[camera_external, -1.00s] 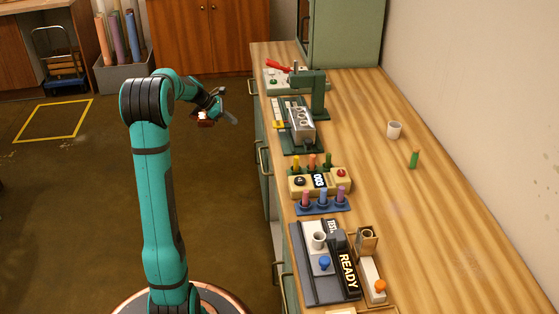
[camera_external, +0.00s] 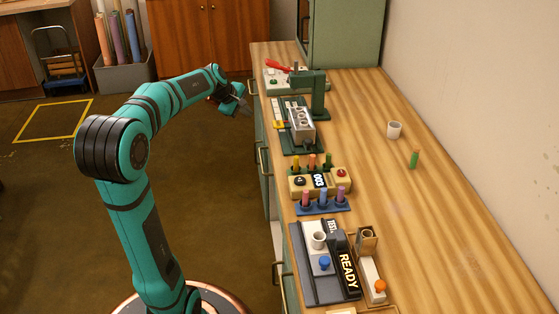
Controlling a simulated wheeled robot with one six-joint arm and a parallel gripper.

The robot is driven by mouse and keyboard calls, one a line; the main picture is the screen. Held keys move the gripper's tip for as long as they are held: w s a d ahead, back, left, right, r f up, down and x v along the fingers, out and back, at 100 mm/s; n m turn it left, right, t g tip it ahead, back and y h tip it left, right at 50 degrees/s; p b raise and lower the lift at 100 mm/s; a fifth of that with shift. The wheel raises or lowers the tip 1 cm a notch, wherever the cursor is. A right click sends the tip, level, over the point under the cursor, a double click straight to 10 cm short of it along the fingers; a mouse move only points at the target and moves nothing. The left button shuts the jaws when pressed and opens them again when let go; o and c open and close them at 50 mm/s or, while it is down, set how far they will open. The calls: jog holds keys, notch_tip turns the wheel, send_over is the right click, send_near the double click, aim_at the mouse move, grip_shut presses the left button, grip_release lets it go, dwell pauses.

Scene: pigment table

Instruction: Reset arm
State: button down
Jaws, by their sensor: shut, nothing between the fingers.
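My gripper (camera_external: 243,107) is at the end of my teal arm, near the left edge of the wooden table (camera_external: 440,210), in the upper middle of the view. It is small here and holds nothing that I can see; its fingers look shut. My arm's elbow is bent at the left, and the forearm reaches up and right toward the table edge.
The right of the table is mostly clear.

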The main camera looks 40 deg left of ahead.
jog(key=s+d+r+m+t, duration=0.3)
jog(key=s+d+r+m, duration=0.2)
jog(key=s, duration=0.4)
jog(key=s+d+r+m+t+y, duration=0.1)
jog(key=s+d+r+m+t, duration=0.2)
jog(key=s+d+r+m, duration=0.3)
jog(key=s+d+r+m+t, duration=0.4)
jog(key=s+d+r+m, duration=0.2)
jog(key=s, duration=0.6)
jog(key=shift+d+r+m+y, duration=0.15)
jog(key=shift+d+m+y, duration=0.25)
jog(key=shift+d+m, duration=0.55)
